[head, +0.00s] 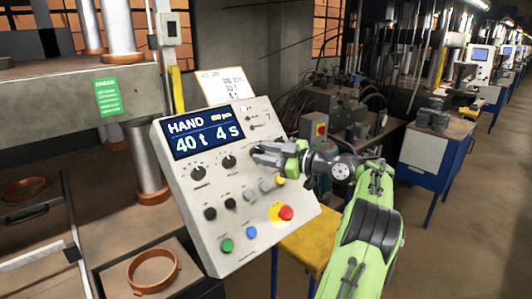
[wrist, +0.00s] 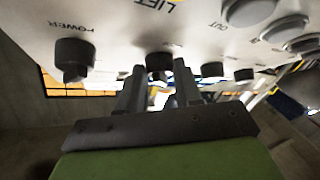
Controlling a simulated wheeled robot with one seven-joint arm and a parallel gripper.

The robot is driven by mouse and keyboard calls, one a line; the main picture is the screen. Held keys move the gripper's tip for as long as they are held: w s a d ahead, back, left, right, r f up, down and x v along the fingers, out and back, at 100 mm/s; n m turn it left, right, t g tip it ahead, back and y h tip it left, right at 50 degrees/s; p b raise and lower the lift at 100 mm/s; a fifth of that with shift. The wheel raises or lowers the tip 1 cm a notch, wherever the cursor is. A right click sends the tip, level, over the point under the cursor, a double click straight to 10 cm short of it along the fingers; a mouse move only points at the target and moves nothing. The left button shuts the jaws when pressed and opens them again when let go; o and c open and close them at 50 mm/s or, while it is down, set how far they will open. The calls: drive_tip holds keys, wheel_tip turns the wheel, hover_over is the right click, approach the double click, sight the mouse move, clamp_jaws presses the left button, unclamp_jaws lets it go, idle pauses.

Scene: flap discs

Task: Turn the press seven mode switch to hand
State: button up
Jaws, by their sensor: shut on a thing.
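The press seven control panel (head: 190,240) is a tilted light-grey box, marked with a small 7. Its blue display (head: 208,135) reads HAND, with 40 t and 4 s below. My gripper (head: 258,152) is at the upper right of the panel face. In the wrist view its two fingers are shut around a black knob (wrist: 159,62), apparently the mode switch. My gripper hides this knob in the head view, and its label and pointer cannot be read. Two other black knobs (head: 198,173) (head: 228,162) are to its left.
Below the knobs are several buttons, including a green one (head: 227,246), a blue one (head: 251,232) and the red emergency stop (head: 286,213). The press (head: 60,100) stands on the left.

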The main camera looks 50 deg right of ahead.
drive_tip(key=o, duration=1)
drive_tip(key=s, duration=0.5)
drive_tip(key=s+d+p, duration=0.1)
drive_tip(key=s, duration=0.4)
drive_tip(key=s+d+r+p, duration=0.1)
drive_tip(key=s, duration=0.4)
drive_tip(key=shift+s, duration=0.35)
